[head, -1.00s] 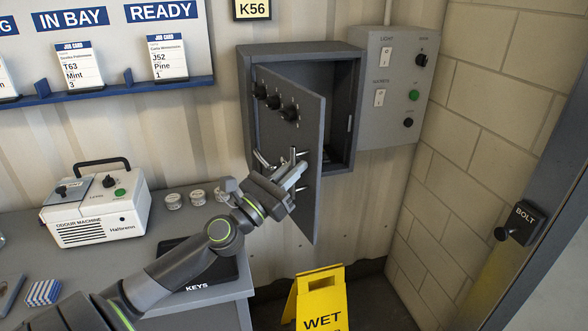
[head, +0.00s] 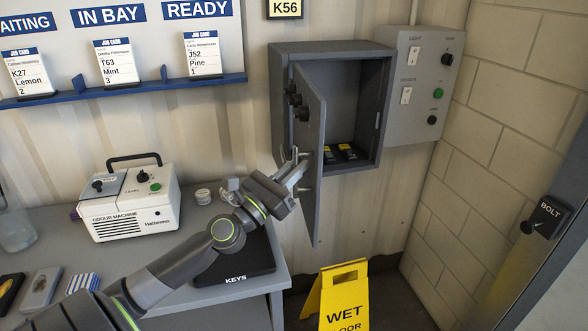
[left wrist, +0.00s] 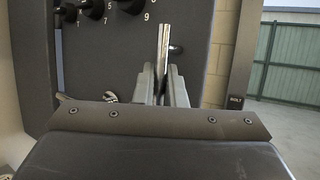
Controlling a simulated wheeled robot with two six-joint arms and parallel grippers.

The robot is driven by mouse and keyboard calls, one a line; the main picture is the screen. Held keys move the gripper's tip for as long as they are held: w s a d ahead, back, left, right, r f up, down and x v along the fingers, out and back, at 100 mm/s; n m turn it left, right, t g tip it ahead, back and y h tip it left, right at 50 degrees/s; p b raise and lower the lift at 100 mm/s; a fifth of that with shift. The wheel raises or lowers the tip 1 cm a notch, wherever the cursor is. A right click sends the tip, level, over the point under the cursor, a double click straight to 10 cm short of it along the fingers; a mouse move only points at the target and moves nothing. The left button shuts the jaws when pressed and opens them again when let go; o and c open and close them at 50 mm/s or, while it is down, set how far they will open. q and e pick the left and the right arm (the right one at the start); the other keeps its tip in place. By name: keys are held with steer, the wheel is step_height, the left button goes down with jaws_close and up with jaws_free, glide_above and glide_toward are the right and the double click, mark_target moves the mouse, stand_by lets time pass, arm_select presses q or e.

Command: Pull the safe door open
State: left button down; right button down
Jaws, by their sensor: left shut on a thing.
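The grey safe (head: 330,60) is on the wall, and its door (head: 314,180) stands well open, swung out to the left. Black dials (head: 298,103) are on the door's outer face; in the left wrist view they show with numbers on the door (left wrist: 115,40). My left gripper (head: 298,178) is at the door's outer face, shut on the metal handle, which shows as an upright bar (left wrist: 164,45) between the fingers (left wrist: 162,85) in the left wrist view. Dark items with yellow marks (head: 340,153) lie on the safe's floor. My right gripper is not in view.
A yellow wet floor sign (head: 342,298) stands below the door. The desk holds an odour machine (head: 130,205) and a black KEYS tray (head: 236,275). A grey switch panel (head: 425,75) is right of the safe. A brick wall and BOLT box (head: 545,218) are at right.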

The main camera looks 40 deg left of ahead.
arm_select(q)
steer(key=c, duration=1.9)
jaws_free()
steer(key=shift+r, duration=0.1)
steer(key=shift+o, duration=0.6)
steer(key=shift+w+a, duration=0.1)
steer(key=shift+w, duration=0.05)
steer(key=b+v, duration=0.5)
steer(key=v, duration=1.2)
steer(key=shift+f+b, duration=0.25)
steer(key=shift+b, duration=0.15)
